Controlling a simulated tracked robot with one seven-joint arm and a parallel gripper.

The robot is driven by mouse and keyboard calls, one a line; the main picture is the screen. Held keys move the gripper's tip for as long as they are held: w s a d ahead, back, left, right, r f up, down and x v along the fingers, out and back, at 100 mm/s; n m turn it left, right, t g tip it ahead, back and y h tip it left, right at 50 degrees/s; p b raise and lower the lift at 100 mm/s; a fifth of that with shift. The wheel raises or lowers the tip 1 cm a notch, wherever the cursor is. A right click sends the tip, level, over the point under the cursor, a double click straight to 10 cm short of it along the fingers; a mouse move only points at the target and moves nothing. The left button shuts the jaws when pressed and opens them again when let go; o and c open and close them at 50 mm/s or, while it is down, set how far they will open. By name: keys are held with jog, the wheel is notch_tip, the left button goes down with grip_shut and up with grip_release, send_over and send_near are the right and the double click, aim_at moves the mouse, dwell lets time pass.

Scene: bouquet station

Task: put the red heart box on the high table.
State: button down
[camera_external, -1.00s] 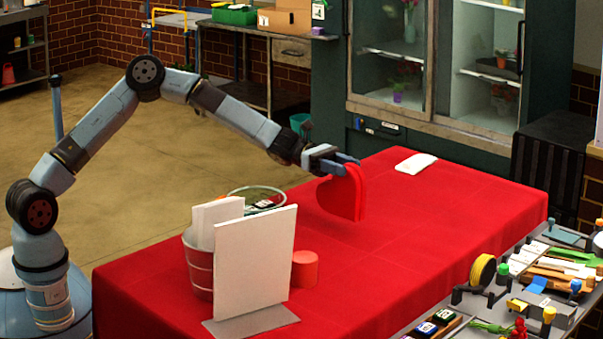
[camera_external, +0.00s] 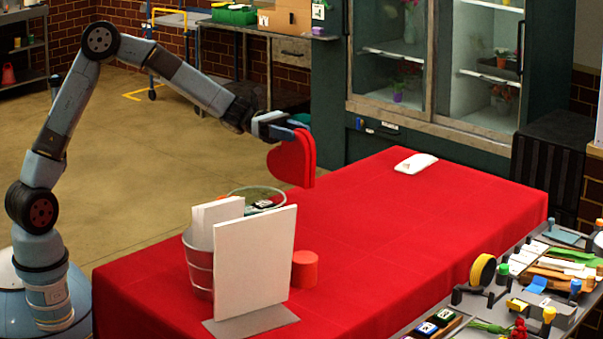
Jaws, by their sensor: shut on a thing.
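The red heart box (camera_external: 290,161) hangs upright from my gripper (camera_external: 299,130), its heart face turned to the left. My gripper is shut on its upper edge and holds it in the air over the far left edge of the red-covered table (camera_external: 400,230). I cannot tell which surface is the high table; the red-covered table is the large one beneath the box.
A metal bucket (camera_external: 197,268) with white boards, an upright white panel (camera_external: 256,262) and a red cylinder (camera_external: 304,269) stand at the table's near left. A white folded item (camera_external: 416,163) lies at the back. A tool bench (camera_external: 540,280) is at right. The table's middle is clear.

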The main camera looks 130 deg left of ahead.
jog(key=shift+s+d+r, duration=0.15)
jog(key=shift+s, duration=0.05)
jog(key=w+d+r, duration=0.6)
jog(key=d+r, duration=0.4)
jog(key=d, duration=0.2)
jog(key=w+d+r, duration=0.2)
jog(key=d, duration=0.7)
jog(key=w+d+r, duration=0.2)
jog(key=d+r, duration=0.1)
jog(key=d, duration=0.6)
jog(key=w+d+r, duration=0.1)
jog(key=d+r, duration=0.1)
jog(key=d, duration=0.7)
jog(key=d+f, duration=0.2)
jog(key=d, duration=0.6)
jog(key=d+f, duration=0.2)
jog(key=d, duration=0.5)
notch_tip(320, 180, down, 21)
jog(key=shift+w+a, duration=0.15)
jog(key=shift+w, duration=0.1)
